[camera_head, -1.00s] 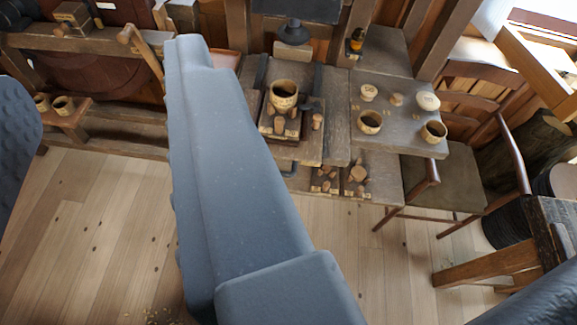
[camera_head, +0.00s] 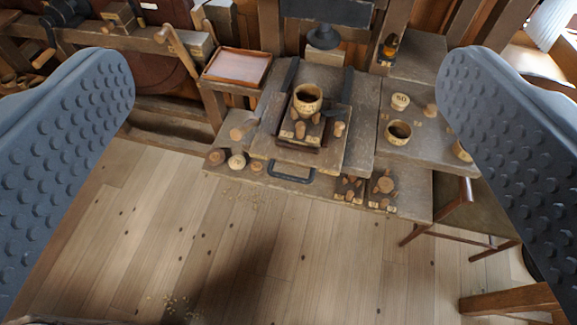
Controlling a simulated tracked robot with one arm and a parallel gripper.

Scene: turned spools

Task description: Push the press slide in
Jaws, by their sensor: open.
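The press stands at the back middle, with a dark round press head (camera_head: 323,36) above a wooden bed. The press slide (camera_head: 268,146) is a grey-brown board between dark rails, with a dark bar handle (camera_head: 292,176) at its front edge. On it sits a small dark-edged tray (camera_head: 296,156) with a light turned cup (camera_head: 307,97) and small pegs. The cup stands in front of the head, not under it. My gripper (camera_head: 285,62) is open and empty. Its studded fingers frame the view left and right, apart from the slide, which shows between them.
A reddish tray (camera_head: 237,67) stands left of the press. Spools and a second cup (camera_head: 398,132) stand on the right bench. Small turned pieces (camera_head: 237,161) lie on the low shelf left of the handle. A chair (camera_head: 465,215) is at right.

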